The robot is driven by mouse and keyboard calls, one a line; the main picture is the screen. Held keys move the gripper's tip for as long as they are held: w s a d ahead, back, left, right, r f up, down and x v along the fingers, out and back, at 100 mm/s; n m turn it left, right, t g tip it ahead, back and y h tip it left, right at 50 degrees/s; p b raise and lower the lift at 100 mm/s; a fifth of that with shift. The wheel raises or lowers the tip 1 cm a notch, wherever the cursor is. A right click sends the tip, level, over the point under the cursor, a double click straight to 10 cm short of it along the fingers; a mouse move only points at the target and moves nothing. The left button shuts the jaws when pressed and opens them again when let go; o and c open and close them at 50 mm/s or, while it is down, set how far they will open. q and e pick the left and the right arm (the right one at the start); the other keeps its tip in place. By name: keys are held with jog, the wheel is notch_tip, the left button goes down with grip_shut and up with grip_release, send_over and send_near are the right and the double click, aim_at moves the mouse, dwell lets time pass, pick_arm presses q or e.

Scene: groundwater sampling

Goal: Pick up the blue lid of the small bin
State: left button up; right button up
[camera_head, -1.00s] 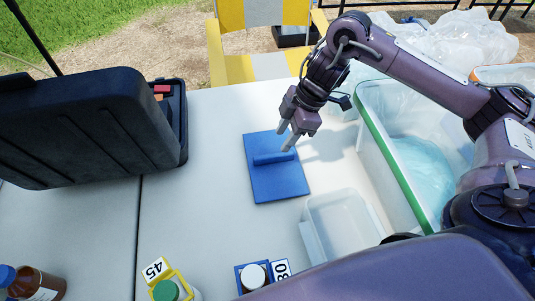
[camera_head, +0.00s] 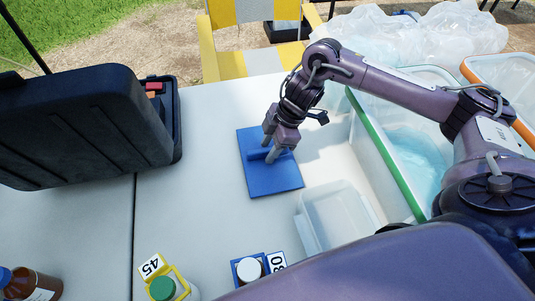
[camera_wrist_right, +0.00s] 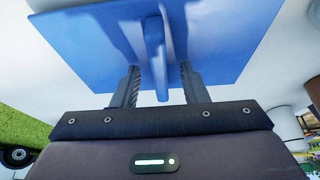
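The blue lid (camera_head: 270,179) lies flat on the white table, with a raised bar handle (camera_head: 256,155) across its top. It also fills the upper part of the right wrist view (camera_wrist_right: 220,42). My right gripper (camera_head: 270,155) points down at the handle. In the wrist view its two fingers (camera_wrist_right: 160,88) stand apart on either side of the handle (camera_wrist_right: 156,50), with gaps between them and it. The small clear bin (camera_head: 335,218) stands open just right of the lid. My left gripper is not in view.
A green-rimmed bin (camera_head: 385,155) with blue contents stands to the right, beside an orange-rimmed bin (camera_head: 505,95). A black case (camera_head: 80,125) stands open at left. Bottles (camera_head: 250,270) stand along the front. The table left of the lid is clear.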

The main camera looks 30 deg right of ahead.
jog(key=shift+f, duration=0.25)
dwell(0.3)
grip_shut()
